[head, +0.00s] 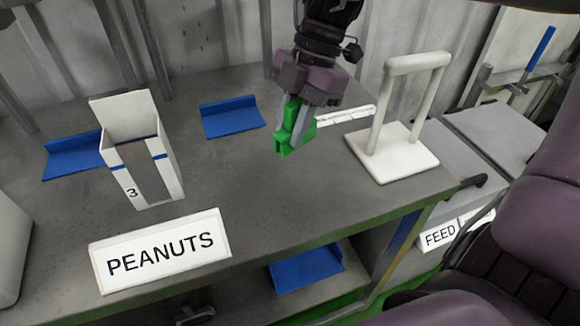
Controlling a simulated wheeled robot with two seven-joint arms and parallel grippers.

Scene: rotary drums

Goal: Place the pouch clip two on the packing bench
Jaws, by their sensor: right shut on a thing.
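A green clip (288,140) is in my right gripper (293,122), which comes down from the top of the head view. The right gripper is shut on this clip and holds it over the grey packing bench (235,180). The clip hangs point down; I cannot tell whether its lower end touches the bench top. No number shows on it, so I cannot tell if it is clip two. My left gripper is not in view.
A white holder marked 3 (175,176), blue angled plates (232,118) and a PEANUTS sign (160,250) stand left. A white stand with a handle (412,157) and a white strip (345,115) are right. The bench's middle is clear.

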